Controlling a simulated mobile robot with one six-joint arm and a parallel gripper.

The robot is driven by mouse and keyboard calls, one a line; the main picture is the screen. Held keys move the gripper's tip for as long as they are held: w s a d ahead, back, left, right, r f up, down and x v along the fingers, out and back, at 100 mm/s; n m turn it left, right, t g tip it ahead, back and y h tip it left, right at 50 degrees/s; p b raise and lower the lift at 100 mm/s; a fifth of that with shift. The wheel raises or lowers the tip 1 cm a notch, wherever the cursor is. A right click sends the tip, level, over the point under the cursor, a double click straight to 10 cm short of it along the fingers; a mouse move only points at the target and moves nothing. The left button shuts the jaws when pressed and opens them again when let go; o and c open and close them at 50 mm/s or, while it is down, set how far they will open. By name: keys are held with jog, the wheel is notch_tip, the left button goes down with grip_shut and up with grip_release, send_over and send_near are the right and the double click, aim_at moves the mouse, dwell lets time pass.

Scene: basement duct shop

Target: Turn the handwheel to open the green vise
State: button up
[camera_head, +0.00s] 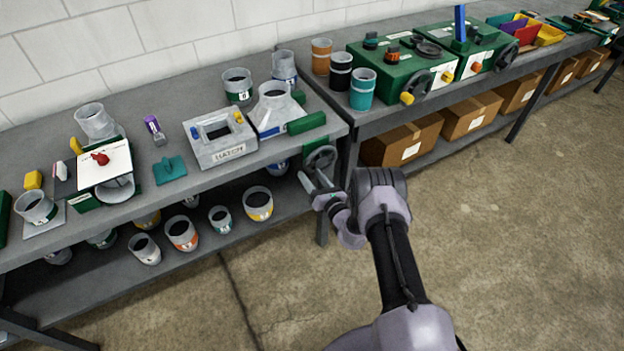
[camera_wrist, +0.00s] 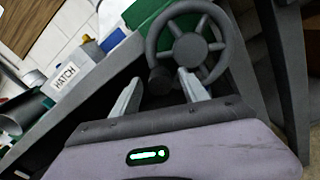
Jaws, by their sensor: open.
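The green vise (camera_head: 306,123) sits at the front right corner of the left bench, and part of its green body shows behind the wheel in the wrist view (camera_wrist: 143,12). Its dark grey spoked handwheel (camera_head: 321,158) faces outward past the bench edge. In the wrist view the handwheel (camera_wrist: 190,47) fills the top middle, with a short dark knob (camera_wrist: 160,80) low on its left rim. My gripper (camera_head: 312,177) is open just below and in front of the wheel. In the wrist view the fingertips (camera_wrist: 158,80) appear on either side of the knob; I cannot tell whether they touch it.
A grey box marked HATCH (camera_head: 220,137) and a funnel-shaped duct piece (camera_head: 275,110) stand near the vise. A bench leg (camera_head: 322,225) is below the wheel. The right bench (camera_head: 335,95) holds green machines and cups. The floor in front is clear.

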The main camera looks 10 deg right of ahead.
grip_shut()
dwell(1.4)
